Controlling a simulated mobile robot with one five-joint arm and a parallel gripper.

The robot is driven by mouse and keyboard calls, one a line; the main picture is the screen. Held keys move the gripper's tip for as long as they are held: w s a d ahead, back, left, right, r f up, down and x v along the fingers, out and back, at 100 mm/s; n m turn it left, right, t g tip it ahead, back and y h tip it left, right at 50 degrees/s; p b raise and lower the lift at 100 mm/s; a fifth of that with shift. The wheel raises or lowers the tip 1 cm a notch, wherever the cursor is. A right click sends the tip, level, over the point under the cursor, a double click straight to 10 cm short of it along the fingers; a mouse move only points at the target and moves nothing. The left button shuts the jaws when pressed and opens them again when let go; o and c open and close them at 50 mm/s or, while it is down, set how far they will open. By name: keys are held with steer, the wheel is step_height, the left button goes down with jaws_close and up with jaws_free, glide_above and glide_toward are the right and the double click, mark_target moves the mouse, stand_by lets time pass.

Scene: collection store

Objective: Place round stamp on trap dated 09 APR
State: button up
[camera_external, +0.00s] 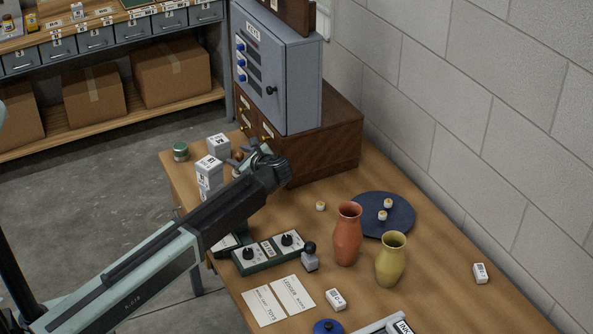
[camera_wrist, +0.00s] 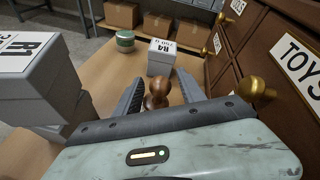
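A round stamp with a brown wooden knob (camera_wrist: 157,90) stands on the table between my fingers; its knob also shows in the external view (camera_external: 238,155). My gripper (camera_wrist: 158,80) is open, one finger on each side of the knob, with gaps visible; it shows over the table's far left part in the external view (camera_external: 241,160). I cannot make out any trap marked 09 APR. Small white labelled pieces lie at the front (camera_external: 336,299) and at the right (camera_external: 480,272), with print too small to read. A second stamp with a dark knob (camera_external: 310,257) stands near the middle.
A wooden drawer unit (camera_wrist: 265,60) is close at right, with protruding brass knobs (camera_wrist: 258,88). Red (camera_external: 347,235) and yellow (camera_external: 391,260) vases stand beside a blue plate (camera_external: 402,225).

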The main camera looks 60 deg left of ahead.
steer(key=shift+r, duration=0.1)
steer(key=shift+d+r+p, duration=0.2)
steer(key=shift+r+p, duration=0.05)
steer(key=shift+p, duration=0.1)
steer(key=p+v, duration=0.4)
steer(key=v, duration=0.7)
steer(key=shift+d, duration=0.3)
steer(key=shift+w+f, duration=0.1)
